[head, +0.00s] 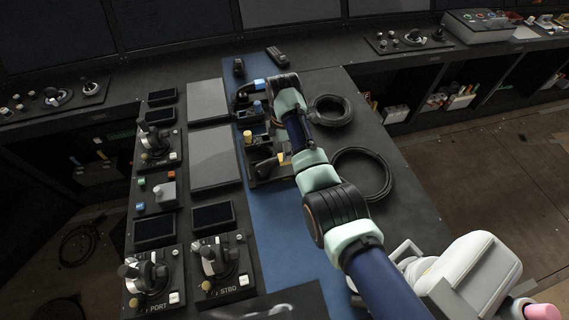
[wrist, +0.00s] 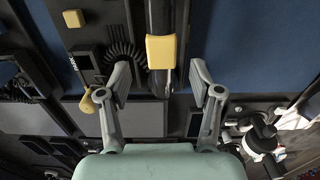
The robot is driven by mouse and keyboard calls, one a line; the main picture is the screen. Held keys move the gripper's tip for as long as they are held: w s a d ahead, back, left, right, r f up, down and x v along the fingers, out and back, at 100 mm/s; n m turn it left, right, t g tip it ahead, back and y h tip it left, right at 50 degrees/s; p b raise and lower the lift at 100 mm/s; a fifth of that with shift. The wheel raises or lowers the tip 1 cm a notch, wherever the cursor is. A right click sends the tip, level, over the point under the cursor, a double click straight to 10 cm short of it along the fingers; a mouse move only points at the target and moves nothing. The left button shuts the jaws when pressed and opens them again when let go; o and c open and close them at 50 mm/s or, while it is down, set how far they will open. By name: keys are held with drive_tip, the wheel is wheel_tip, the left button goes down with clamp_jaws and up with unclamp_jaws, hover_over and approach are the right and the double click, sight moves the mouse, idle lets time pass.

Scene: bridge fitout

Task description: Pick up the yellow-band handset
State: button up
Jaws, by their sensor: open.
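The yellow-band handset (wrist: 160,50) is a dark bar with a wide yellow band, upright in the upper middle of the wrist view. My gripper (wrist: 159,82) is open, with one grey finger on each side of the handset's line and the yellow band just beyond the fingertips. Neither finger visibly touches the handset. A coiled cord hangs to its left, beside a dark unit with a small yellow square. In the head view, a yellow band (head: 281,157) shows beside my arm, on a dark cradle. My fingers cannot be made out there, behind the arm.
A blue-band handset (head: 258,84) lies farther back on the blue mat (head: 275,232). A yellow-topped knob (head: 247,137) stands left of the yellow band. Coiled black cables (head: 362,174) lie to the right. Lever panels (head: 218,265) and flat screens fill the left side.

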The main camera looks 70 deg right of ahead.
drive_tip(key=f+b, duration=0.2)
drive_tip(key=f, duration=0.4)
drive_tip(key=shift+s, duration=0.2)
drive_tip(key=shift+r, duration=0.15)
clamp_jaws()
